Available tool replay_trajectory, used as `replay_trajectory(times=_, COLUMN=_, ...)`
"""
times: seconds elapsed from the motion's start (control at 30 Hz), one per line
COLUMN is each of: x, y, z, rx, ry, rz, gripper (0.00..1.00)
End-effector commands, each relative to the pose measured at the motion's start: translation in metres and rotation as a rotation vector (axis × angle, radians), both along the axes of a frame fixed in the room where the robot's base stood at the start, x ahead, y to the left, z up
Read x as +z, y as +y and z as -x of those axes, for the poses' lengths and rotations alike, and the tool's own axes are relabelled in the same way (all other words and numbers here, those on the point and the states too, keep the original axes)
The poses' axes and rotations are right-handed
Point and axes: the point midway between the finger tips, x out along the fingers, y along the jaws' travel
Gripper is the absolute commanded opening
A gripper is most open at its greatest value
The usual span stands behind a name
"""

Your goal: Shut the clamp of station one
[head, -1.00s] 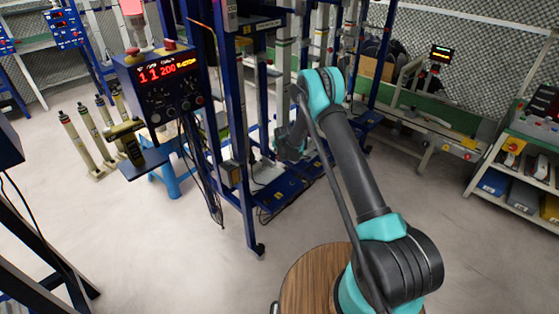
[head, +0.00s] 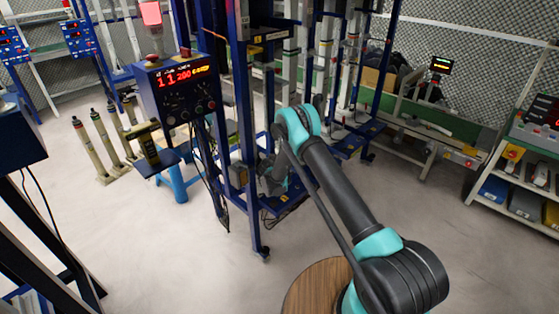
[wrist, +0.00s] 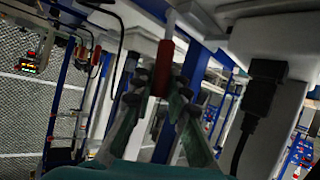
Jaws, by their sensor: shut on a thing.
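In the wrist view, a red handle (wrist: 164,62) on a light metal rod comes down from above between the fingers of my gripper (wrist: 160,92). The fingers are closed on its lower end. I take it for the clamp's handle; the clamp body is not clearly seen. In the head view, my gripper (head: 272,178) is low inside the blue station frame (head: 247,130), partly hidden by my arm. The handle cannot be made out there.
A control box (head: 178,92) with a lit red display hangs on the frame's left side. Several cylinders (head: 92,145) stand on the floor at left. A shelf (head: 515,180) with bins stands at right. The floor between the frame and shelf is clear.

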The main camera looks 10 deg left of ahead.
Motion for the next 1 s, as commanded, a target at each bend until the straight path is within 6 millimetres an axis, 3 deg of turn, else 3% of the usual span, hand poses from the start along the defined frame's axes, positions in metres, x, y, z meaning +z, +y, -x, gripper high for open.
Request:
replay_trajectory(times=0.47, x=-0.0009, y=0.0013, z=0.0016, rx=0.001, ry=-0.008, rz=0.007, gripper=0.0)
replay_trajectory(times=0.5, x=-0.0009, y=0.0013, z=0.0016, rx=0.001, ry=-0.008, rz=0.007, gripper=0.2)
replay_trajectory(times=0.63, x=-0.0008, y=0.0011, z=0.0015, rx=0.001, ry=-0.008, rz=0.007, gripper=0.36)
replay_trajectory(times=1.0, x=0.0014, y=0.0016, z=0.0052, rx=0.001, ry=-0.008, rz=0.007, gripper=0.37)
